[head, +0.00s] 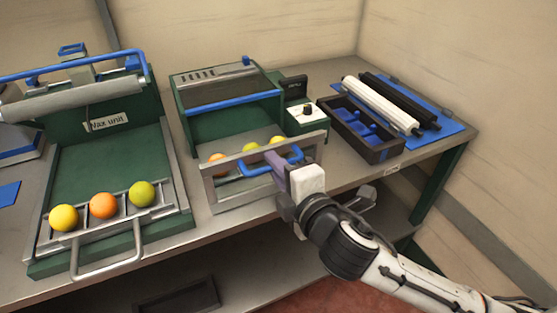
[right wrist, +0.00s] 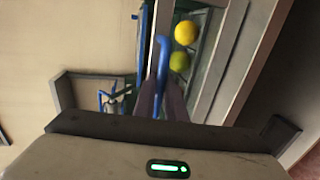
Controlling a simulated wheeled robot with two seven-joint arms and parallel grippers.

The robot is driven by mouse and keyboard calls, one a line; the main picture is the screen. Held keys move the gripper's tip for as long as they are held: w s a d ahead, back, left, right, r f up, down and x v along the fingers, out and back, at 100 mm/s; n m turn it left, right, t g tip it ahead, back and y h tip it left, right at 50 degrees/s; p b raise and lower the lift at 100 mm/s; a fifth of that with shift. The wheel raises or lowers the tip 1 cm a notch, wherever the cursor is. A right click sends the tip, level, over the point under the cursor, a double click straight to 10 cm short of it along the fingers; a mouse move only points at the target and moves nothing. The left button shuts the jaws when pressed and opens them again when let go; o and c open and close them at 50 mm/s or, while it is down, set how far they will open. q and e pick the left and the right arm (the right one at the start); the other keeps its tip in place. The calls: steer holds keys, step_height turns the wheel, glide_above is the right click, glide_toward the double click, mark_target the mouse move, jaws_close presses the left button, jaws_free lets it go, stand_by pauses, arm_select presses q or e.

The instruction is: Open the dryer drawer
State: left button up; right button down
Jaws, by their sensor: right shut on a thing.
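The dryer (head: 225,100) is the green cabinet in the middle of the bench. Its grey-framed drawer (head: 240,201) stands out from the cabinet front, with an orange fruit (head: 217,159) and two yellowish ones (head: 250,149) behind the front panel. The drawer has a blue bar handle (head: 248,173). My right gripper (head: 281,163) is shut on this handle, near its right part. In the right wrist view the blue handle (right wrist: 162,58) runs between the purple-grey fingers (right wrist: 162,100). The fingers hide part of the handle. My left gripper is not in view.
The wax unit (head: 95,165) stands at left, with three fruits and a metal handle in front. A control box with a dark knob (head: 307,110) is beside the dryer. A dark tray (head: 375,150) and rollers (head: 380,105) on a blue mat lie at right.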

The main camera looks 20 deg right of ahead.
steer(key=c, duration=1.8)
jaws_free()
steer(key=p+v, duration=0.1)
steer(key=v, duration=0.9)
steer(key=shift+s+p, duration=0.2)
steer(key=shift+p, duration=0.2)
